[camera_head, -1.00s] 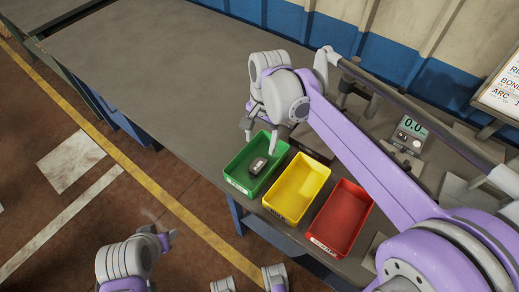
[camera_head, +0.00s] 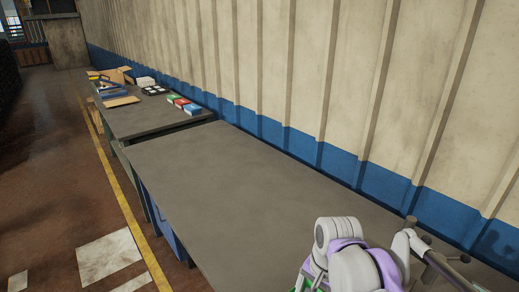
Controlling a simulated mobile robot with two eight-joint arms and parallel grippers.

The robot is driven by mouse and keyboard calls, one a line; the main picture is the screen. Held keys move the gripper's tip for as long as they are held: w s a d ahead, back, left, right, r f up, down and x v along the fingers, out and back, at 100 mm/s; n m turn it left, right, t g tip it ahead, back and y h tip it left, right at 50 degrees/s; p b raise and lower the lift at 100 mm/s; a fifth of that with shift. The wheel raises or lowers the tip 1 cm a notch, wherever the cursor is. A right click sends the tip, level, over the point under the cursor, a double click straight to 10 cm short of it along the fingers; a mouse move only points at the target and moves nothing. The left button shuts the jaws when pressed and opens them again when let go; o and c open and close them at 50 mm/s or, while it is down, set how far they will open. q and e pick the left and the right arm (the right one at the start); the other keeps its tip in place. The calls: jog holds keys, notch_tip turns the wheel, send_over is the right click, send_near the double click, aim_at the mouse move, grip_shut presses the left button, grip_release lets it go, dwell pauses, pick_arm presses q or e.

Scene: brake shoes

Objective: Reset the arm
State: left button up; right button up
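My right gripper (camera_head: 310,279) shows at the bottom edge, right of centre, below its white and purple wrist. Its two fingers look apart, with the tips cut off by the picture's edge. A sliver of green shows beside the fingers, seemingly the green bin's rim (camera_head: 296,289). Nothing is seen held between the fingers. My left gripper is out of view. The yellow bin, the red bin and the small part in the green bin are not in view.
The long grey worktable (camera_head: 240,190) is bare across its visible middle. A second table (camera_head: 140,120) behind it bears small coloured boxes (camera_head: 183,104), a black tray (camera_head: 154,90) and cardboard (camera_head: 120,101). A ribbed wall (camera_head: 290,70) runs along the right; open floor lies left.

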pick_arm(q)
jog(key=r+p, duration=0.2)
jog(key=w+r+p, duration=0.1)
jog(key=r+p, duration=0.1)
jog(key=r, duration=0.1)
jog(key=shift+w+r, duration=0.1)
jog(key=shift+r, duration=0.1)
pick_arm(e)
jog(key=s+d+f+n+t, duration=0.1)
jog(key=s+d+n+t, duration=0.1)
jog(key=s+n, duration=0.2)
jog(key=s+d+f+n+t, duration=0.2)
jog(key=s+n, duration=0.1)
jog(key=s, duration=0.4)
jog(key=shift+s+n+t+h, duration=0.3)
jog(key=shift+n+t+h, duration=0.1)
